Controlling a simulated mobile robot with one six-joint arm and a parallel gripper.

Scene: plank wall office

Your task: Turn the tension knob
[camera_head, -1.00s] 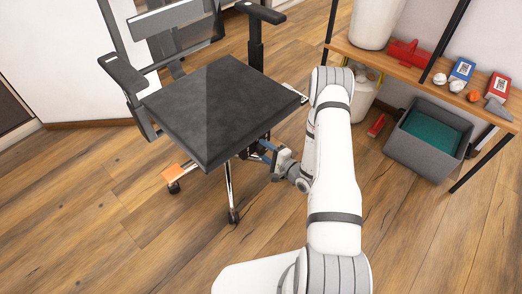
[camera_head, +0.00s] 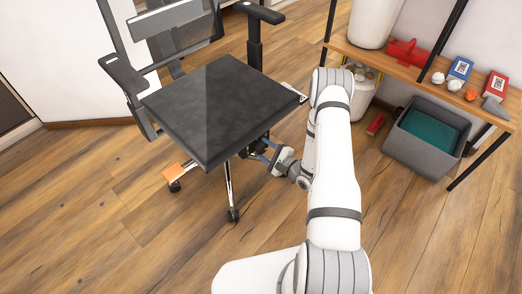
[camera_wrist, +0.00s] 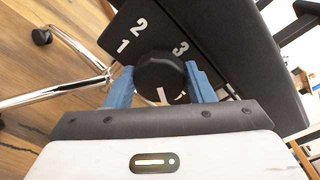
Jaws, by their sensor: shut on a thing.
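The tension knob (camera_wrist: 160,72) is a round black knob with a white pointer mark, under the chair seat in the wrist view. White digits 1, 2 and 3 stand on the dark plate (camera_wrist: 150,32) around it. My gripper (camera_wrist: 161,84) has its two blue fingers on either side of the knob, shut on it. The pointer mark points toward my gripper, away from the digits 1 and 2. In the head view my gripper (camera_head: 262,152) reaches under the right side of the black office chair seat (camera_head: 215,110). The knob is hidden there.
A wooden shelf (camera_head: 390,62) on the right carries small boxes and a red object. A grey bin (camera_head: 425,140) stands below it. The chair has armrests (camera_head: 122,74), chrome legs and casters (camera_head: 233,215). The wooden floor in front is clear.

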